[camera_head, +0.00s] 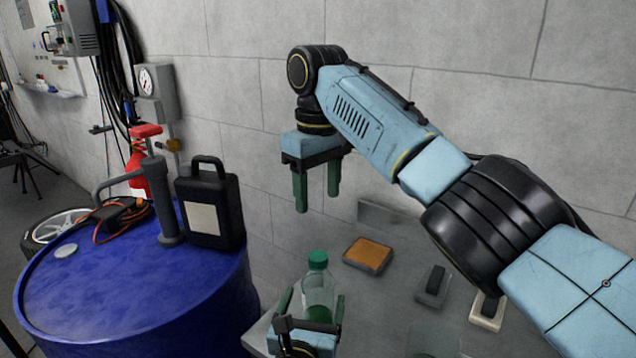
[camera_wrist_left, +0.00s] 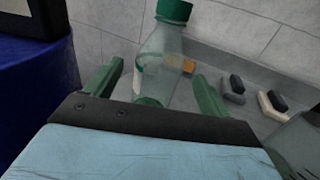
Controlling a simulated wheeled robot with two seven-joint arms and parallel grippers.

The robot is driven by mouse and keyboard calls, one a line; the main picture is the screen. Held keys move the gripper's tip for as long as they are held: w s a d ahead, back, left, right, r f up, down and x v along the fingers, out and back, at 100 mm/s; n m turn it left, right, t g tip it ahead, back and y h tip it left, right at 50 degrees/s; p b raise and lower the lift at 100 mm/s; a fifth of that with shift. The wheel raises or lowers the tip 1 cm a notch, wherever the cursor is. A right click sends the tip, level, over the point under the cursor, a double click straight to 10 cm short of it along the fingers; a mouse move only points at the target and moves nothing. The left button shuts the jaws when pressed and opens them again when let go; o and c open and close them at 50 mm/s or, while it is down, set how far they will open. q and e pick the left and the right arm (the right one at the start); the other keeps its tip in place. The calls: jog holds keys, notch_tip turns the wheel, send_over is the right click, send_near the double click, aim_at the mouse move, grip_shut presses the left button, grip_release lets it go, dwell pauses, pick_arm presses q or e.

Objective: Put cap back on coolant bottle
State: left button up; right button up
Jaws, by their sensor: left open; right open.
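The coolant bottle (camera_head: 318,297) is clear with a pale label and stands upright on the grey bench. A green cap (camera_head: 318,259) sits on its top; the cap also shows at the top of the left wrist view (camera_wrist_left: 174,11). I cannot tell how tightly it is seated. My left gripper (camera_head: 311,306) is open, with its green fingers on either side of the bottle's lower part. In the left wrist view the bottle (camera_wrist_left: 160,60) shows between the spread fingers. My right gripper (camera_head: 317,190) is open and empty, pointing down above the bottle, clear of the cap.
An orange pad (camera_head: 368,254) in a grey tray and two dark blocks (camera_head: 432,284) (camera_head: 488,307) lie right of the bottle. A clear container (camera_head: 433,342) is at the front. Left, a blue drum (camera_head: 120,295) carries a black jug (camera_head: 210,205) and pump. A wall stands behind.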

pick_arm(q)
jog(key=s+a, duration=0.1)
jog(key=s, duration=0.7)
jog(key=shift+a, duration=0.15)
jog(key=shift+s, duration=0.15)
